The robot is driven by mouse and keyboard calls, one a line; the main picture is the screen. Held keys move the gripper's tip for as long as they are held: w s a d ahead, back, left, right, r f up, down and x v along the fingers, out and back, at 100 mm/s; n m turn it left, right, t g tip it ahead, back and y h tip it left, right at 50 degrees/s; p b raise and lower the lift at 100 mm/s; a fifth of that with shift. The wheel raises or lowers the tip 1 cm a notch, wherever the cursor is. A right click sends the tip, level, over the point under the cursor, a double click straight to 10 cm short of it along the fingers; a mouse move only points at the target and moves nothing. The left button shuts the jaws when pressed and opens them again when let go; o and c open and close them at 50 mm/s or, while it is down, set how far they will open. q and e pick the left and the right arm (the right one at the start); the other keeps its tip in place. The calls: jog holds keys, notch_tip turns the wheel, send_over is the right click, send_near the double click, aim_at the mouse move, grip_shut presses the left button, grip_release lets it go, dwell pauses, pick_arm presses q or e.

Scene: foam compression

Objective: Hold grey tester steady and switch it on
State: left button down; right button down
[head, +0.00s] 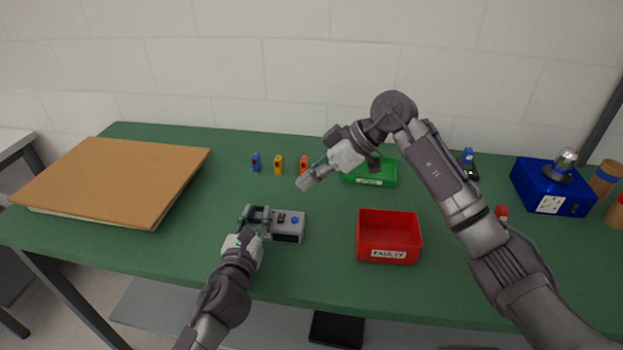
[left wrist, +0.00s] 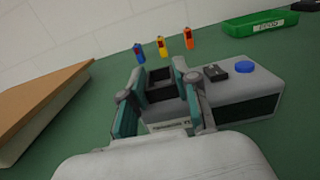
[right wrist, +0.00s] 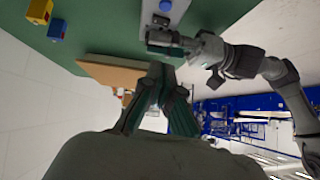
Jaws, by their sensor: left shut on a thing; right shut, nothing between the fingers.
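The grey tester (head: 289,237) stands on the green table, with a blue round button and a small black part on top. It also shows in the left wrist view (left wrist: 235,98), with a dark slot at its left end. My left gripper (head: 254,219) is shut on that left end, one finger on each side of the slot part (left wrist: 160,90). My right gripper (head: 303,184) is shut and empty, in the air above and behind the tester, apart from it. The tester's edge and blue button show at the top of the right wrist view (right wrist: 150,25).
Small blue (head: 256,162), yellow (head: 279,164) and orange (head: 304,163) blocks stand behind the tester. A green bin (head: 370,182) and a red bin labelled FAULTY (head: 389,228) stand to the right. A brown board (head: 115,178) lies at left. A blue box with a lamp (head: 545,200) stands far right.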

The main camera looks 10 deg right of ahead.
send_over(280, 220)
jog(key=d, duration=0.2)
notch_tip(280, 220, down, 4)
jog(key=shift+f, duration=0.1)
notch_tip(280, 220, down, 3)
jog(key=shift+s+a+f, duration=0.1)
jog(key=shift+a+f, duration=0.05)
jog(key=shift+f, duration=0.5)
jog(key=shift+s+f+t, duration=0.2)
jog(key=shift+f+t, duration=0.1)
jog(key=shift+f, duration=0.05)
